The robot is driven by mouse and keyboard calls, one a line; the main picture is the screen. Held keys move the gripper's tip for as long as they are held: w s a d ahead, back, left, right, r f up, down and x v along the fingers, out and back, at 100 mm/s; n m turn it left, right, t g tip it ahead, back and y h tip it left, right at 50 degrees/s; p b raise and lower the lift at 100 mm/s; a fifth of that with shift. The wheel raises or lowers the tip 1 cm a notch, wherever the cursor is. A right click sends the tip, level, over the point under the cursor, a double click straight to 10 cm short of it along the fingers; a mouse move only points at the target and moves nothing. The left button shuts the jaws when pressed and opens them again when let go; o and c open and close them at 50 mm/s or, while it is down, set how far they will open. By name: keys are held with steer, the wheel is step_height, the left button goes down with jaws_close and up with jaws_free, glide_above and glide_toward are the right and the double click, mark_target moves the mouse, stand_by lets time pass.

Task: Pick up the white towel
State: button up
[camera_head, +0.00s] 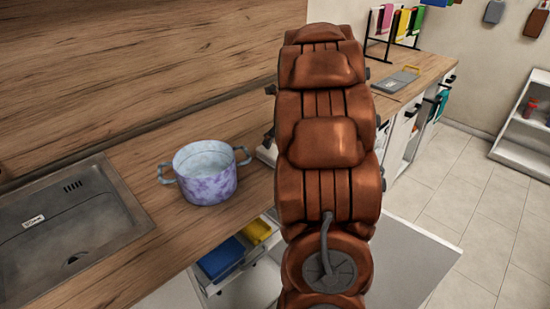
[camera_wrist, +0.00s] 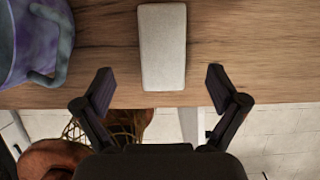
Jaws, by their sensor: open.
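A pale, folded, block-like thing, which appears to be the white towel (camera_wrist: 163,45), lies on the wooden counter in the wrist view. It sits at the top middle, close to the counter's front edge. My gripper (camera_wrist: 159,88) is open and empty, its two dark fingers apart, with the towel between and just beyond the fingertips in the picture. I cannot tell its height above the counter. In the head view my arm hides the gripper and most or all of the towel.
A purple-and-white two-handled pot (camera_head: 207,175) stands on the counter (camera_head: 150,150), left of my arm; it also shows in the wrist view (camera_wrist: 30,40). A sink (camera_head: 62,230) is further left. Open drawer contents (camera_head: 222,258) show below. A rack (camera_head: 393,22) stands behind right.

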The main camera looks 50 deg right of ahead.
mark_target(275, 152)
steer(key=shift+x, duration=1.2)
steer(key=shift+s+d+p+x, duration=0.15)
steer(key=shift+p+x, duration=0.3)
steer(key=shift+x, duration=0.85)
steer(key=shift+s+d+p+x, duration=0.15)
steer(key=shift+p+x, duration=0.25)
steer(key=shift+x, duration=0.9)
steer(key=shift+a+f, duration=0.1)
steer(key=shift+c, duration=0.2)
steer(key=c, duration=1.4)
